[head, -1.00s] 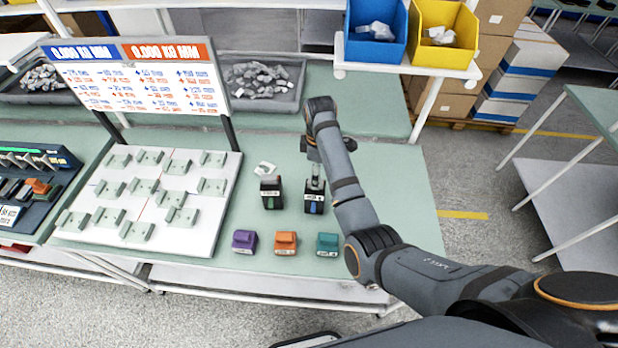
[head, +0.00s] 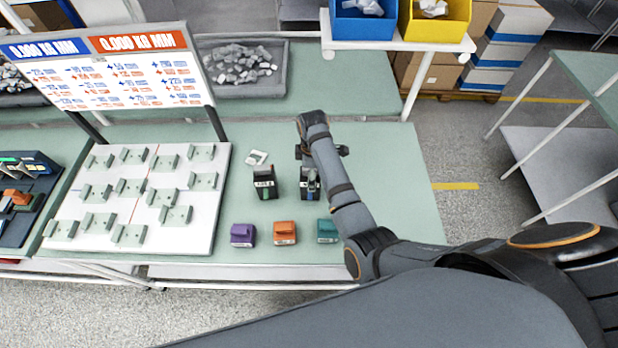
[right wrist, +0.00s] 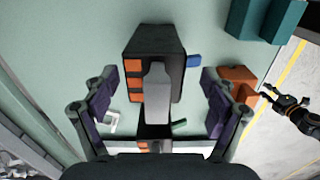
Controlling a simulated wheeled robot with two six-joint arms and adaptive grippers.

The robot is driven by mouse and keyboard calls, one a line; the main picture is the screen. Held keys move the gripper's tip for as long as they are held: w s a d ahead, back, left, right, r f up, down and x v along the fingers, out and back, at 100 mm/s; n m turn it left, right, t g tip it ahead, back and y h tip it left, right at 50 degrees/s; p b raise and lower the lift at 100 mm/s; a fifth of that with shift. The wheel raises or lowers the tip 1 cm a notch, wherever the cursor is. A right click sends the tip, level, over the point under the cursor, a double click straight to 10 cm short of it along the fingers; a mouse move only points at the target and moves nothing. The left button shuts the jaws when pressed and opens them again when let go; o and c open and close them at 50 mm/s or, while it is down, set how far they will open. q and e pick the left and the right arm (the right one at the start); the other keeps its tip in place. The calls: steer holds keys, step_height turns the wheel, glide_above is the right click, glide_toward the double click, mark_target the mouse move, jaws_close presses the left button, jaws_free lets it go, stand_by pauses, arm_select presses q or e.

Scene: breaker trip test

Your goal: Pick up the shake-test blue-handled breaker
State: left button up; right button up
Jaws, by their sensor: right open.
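The blue-handled breaker (head: 309,186) is a black block standing upright on the green bench, its top partly hidden by my right gripper. In the right wrist view its dark body (right wrist: 174,45) has orange marks, a grey piece on top and a blue handle (right wrist: 194,62) at its right side. My right gripper (right wrist: 158,92) is open and empty, with a finger on each side of the breaker and gaps showing. It also shows in the head view (head: 321,153).
A green-handled black breaker (head: 265,186) stands close on the left. Purple (head: 243,235), orange (head: 285,232) and teal (head: 327,230) blocks line the near edge. A white board (head: 140,200) with clips is left, a grey tray (head: 240,72) behind. Bench right of my arm is clear.

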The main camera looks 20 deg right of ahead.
steer(key=shift+w+a+f, duration=0.2)
steer(key=shift+w+f, duration=0.2)
steer(key=shift+f, duration=0.1)
steer(key=shift+w+a+f, duration=0.15)
steer(key=shift+w+f, duration=0.2)
steer(key=shift+f, duration=0.1)
steer(key=shift+s+d+r, duration=0.25)
steer(key=shift+s+d, duration=0.05)
steer(key=shift+s, duration=0.25)
steer(key=c, duration=0.5)
steer(key=shift+w+a+f, duration=0.1)
steer(key=shift+a, duration=0.05)
jaws_close()
